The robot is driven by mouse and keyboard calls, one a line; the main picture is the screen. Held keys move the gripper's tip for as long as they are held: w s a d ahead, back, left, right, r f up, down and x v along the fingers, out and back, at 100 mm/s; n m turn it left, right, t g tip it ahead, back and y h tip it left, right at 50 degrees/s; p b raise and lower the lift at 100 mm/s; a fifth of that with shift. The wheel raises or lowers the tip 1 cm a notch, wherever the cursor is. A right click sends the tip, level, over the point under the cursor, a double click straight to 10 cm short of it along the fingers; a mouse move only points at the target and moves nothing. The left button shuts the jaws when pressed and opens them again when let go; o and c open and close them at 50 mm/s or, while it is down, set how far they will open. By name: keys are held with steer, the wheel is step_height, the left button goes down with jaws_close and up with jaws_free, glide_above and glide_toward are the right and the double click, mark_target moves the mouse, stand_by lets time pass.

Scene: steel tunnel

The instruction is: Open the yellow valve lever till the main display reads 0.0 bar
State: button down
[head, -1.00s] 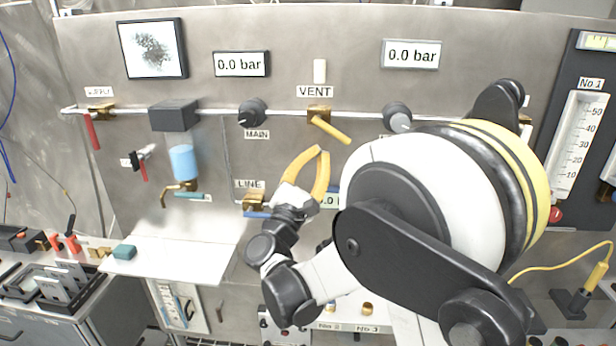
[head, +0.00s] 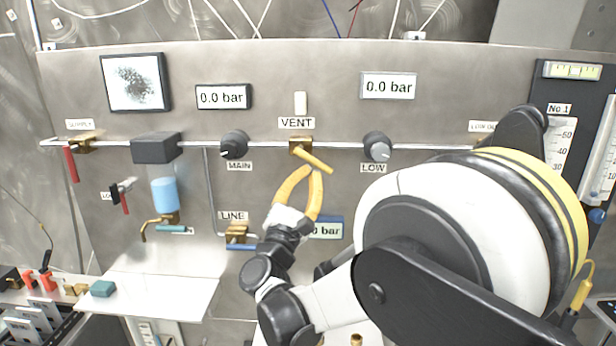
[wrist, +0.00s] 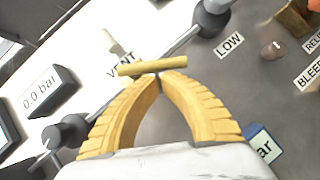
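The yellow valve lever (head: 316,161) sits on the brass VENT valve (head: 301,146) and slants down to the right. In the wrist view the lever (wrist: 152,66) lies across, just beyond my fingertips. My gripper (head: 312,170) has its yellow fingers drawn together at the tips, right by the lever; touching or slightly apart, I cannot tell. Nothing shows between the fingers of my gripper (wrist: 160,76). The display above the MAIN knob (head: 223,97) reads 0.0 bar. The display above the LOW knob (head: 388,86) also reads 0.0 bar.
The MAIN knob (head: 234,144) and LOW knob (head: 377,146) flank the vent valve on the pipe. A blue-handled LINE valve (head: 240,234) and a partly hidden lower display (head: 326,228) are close to my gripper. A white shelf (head: 160,297) juts out at lower left.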

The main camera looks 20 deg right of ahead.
mark_target(320, 167)
steer(key=shift+d+n+t+y, duration=0.15)
steer(key=shift+n+t+y, duration=0.3)
steer(key=shift+n, duration=0.25)
steer(key=shift+s+d+r, duration=0.2)
steer(key=shift+d+r, duration=0.3)
steer(key=shift+s+d+r, duration=0.2)
steer(key=shift+d+r, duration=0.25)
stand_by(2.8)
steer(key=shift+f, duration=0.1)
